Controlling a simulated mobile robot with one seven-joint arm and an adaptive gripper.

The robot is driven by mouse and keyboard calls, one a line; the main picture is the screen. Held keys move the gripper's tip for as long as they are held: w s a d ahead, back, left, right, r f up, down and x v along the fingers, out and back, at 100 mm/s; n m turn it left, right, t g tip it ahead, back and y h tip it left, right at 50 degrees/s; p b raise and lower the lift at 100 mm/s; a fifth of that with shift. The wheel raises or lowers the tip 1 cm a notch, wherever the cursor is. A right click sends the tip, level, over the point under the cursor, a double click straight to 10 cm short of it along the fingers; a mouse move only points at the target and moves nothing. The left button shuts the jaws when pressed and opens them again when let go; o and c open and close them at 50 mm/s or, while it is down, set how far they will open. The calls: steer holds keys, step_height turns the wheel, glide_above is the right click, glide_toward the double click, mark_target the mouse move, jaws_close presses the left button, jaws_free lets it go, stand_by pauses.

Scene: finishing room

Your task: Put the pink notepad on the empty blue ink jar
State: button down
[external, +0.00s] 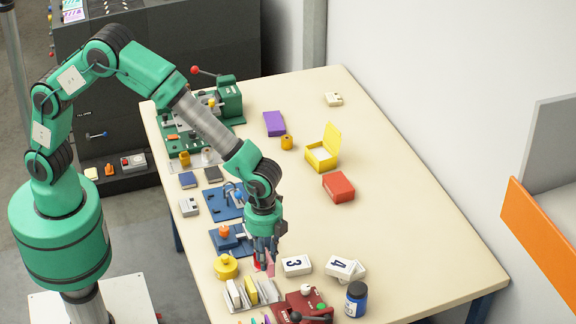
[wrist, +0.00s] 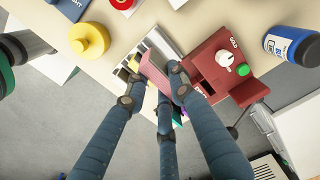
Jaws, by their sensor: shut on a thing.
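My gripper (external: 266,252) is shut on the pink notepad (external: 270,266), whose lower part shows below the fingers in the external view. In the wrist view the dark fingers (wrist: 160,92) close around the pink notepad (wrist: 153,67), over the holder with upright pads. The blue ink jar (external: 356,299) has a white label and a dark top, and stands upright near the table's front right. It also shows at the upper right of the wrist view (wrist: 291,46), apart from my gripper. Whether it is empty cannot be seen.
A red device (external: 303,305) with white and green knobs lies between the holder (external: 247,298) and the jar. White numbered blocks (external: 297,265) lie right of my gripper, and a yellow round pot (external: 226,267) left. The table's right middle (external: 410,225) is clear.

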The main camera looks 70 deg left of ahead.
steer(key=shift+w+r, duration=0.1)
steer(key=shift+w+d+r+p, duration=0.4)
steer(key=shift+w+r+p, duration=0.15)
steer(key=shift+p, duration=0.55)
steer(key=w+d+r+p, duration=0.4)
steer(key=w+p, duration=0.3)
steer(key=p, duration=0.6)
steer(key=shift+d, duration=0.45)
steer(key=shift+w, duration=0.15)
steer(key=shift+w+d+f+p, duration=0.3)
steer(key=shift+w+d, duration=1.35)
steer(key=shift+w, duration=0.45)
steer(key=shift+w+d+f+p, duration=0.2)
steer(key=shift+w+d+p, duration=0.15)
steer(key=shift+w+d, duration=1.5)
steer(key=shift+w+d+f+p, duration=0.3)
steer(key=shift+w+d, duration=1.1)
steer(key=shift+w, duration=0.9)
